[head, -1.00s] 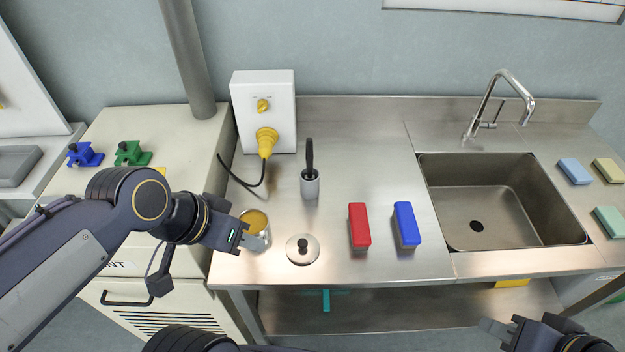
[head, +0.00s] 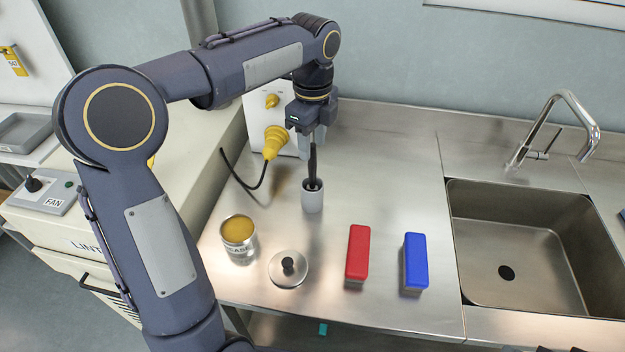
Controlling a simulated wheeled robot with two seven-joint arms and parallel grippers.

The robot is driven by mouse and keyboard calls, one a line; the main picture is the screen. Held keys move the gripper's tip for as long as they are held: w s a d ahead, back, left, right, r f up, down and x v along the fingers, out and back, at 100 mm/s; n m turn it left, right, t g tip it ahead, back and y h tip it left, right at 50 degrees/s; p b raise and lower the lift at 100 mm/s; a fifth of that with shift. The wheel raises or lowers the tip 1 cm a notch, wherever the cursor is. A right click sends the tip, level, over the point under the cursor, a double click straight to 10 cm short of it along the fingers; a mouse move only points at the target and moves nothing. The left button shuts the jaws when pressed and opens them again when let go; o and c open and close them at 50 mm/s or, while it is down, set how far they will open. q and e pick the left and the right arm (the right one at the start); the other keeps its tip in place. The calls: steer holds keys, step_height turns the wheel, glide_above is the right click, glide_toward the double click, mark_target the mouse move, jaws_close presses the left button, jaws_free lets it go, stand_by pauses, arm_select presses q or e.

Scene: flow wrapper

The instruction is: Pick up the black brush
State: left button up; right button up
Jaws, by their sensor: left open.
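The black brush (head: 313,170) stands upright in a small grey cup (head: 312,200) on the steel counter, its handle pointing up. My left gripper (head: 312,148) points down from above, at the top of the brush handle. Its jaws are open, with a finger seen on either side of the handle's upper end. I cannot tell whether a finger touches the handle. The brush's lower end is hidden inside the cup. My right gripper is out of the picture.
A grease can (head: 239,240), a round lid with a black knob (head: 288,267), a red block (head: 357,254) and a blue block (head: 415,262) stand in front of the cup. A white box with a yellow plug (head: 275,141) is behind left. The sink (head: 520,245) is right.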

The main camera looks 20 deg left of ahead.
arm_select(q)
glide_above(312, 187)
steer(key=f, duration=0.3)
steer(key=w+f, duration=0.1)
steer(key=f, duration=0.1)
steer(key=shift+a, duration=0.15)
jaws_close()
